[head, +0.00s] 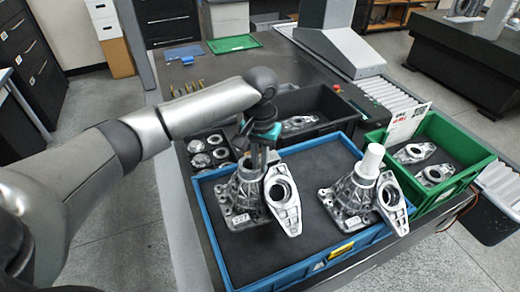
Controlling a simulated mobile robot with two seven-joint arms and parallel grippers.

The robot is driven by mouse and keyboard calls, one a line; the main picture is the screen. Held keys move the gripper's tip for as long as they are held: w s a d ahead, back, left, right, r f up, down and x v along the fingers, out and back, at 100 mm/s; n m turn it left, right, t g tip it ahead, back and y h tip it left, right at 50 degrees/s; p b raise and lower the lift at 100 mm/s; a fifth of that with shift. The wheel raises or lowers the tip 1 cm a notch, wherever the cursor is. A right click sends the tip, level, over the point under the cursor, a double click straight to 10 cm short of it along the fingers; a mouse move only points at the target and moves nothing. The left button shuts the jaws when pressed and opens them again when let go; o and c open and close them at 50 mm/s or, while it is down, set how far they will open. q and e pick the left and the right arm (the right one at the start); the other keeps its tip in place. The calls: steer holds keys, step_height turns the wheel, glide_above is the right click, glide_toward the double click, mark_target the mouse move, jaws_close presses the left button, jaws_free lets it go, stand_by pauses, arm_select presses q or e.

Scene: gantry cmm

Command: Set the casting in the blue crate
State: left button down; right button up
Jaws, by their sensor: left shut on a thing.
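The blue crate (222,262) has a dark lining and stands at the front of the table. A grey metal casting (243,196), with a square base and a ringed side plate, is at the crate's left half. My left gripper (261,150) reaches down from above and is shut on this casting's upper part, hiding its top. The casting looks upright; I cannot tell whether its base touches the lining. A second, similar casting (345,198) stands in the right half, with a white cylinder (372,160) at its top. My right gripper is not in view.
A green crate (459,187) with ringed parts and a white sign (406,124) stands at the right. A black crate (338,108) with a similar part lies behind. Round metal parts (198,146) sit at the left. Bare lining shows at the blue crate's front.

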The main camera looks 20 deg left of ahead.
mark_target(260, 176)
arm_select(q)
steer(key=shift+w+f, duration=0.2)
steer(key=shift+f, duration=2)
steer(key=c, duration=1.3)
jaws_free()
steer(key=shift+s+f, duration=0.2)
steer(key=o, duration=0.4)
step_height(260, 176, up, 12)
steer(key=shift+d+r+p, duration=0.1)
steer(key=shift+p, duration=0.2)
